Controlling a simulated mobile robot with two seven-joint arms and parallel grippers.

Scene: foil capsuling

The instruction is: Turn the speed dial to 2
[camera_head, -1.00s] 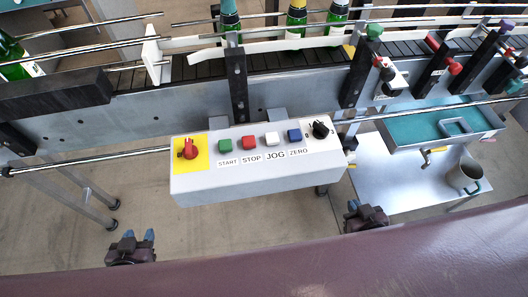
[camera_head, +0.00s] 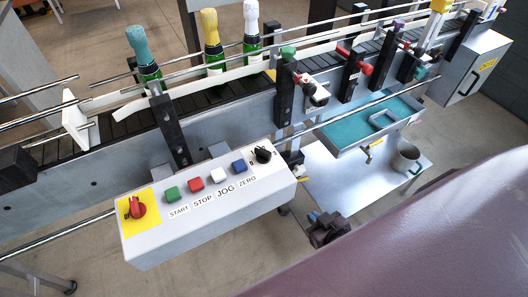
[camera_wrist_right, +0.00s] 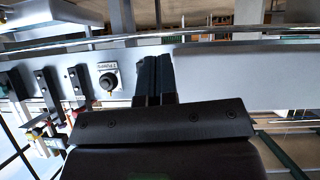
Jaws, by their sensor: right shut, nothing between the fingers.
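The speed dial (camera_head: 263,155) is a black knob on a pale plate at the right end of the grey control box (camera_head: 205,225) in the head view. Its exact setting is too small to read. My right gripper (camera_head: 314,216) is below and right of the dial, apart from it, with nothing in its fingers. In the right wrist view the shut dark fingers (camera_wrist_right: 153,78) point up the picture. A black knob (camera_wrist_right: 108,83) with a labelled plate shows left of them; I cannot tell for sure that it is the speed dial. My left gripper is out of view.
The box also carries a red rotary switch (camera_head: 137,207) on yellow, and green, red, white and blue buttons (camera_head: 239,167). The conveyor (camera_head: 225,118) with bottles runs behind. A teal tray (camera_head: 365,125) and a mug (camera_head: 405,160) are at the right.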

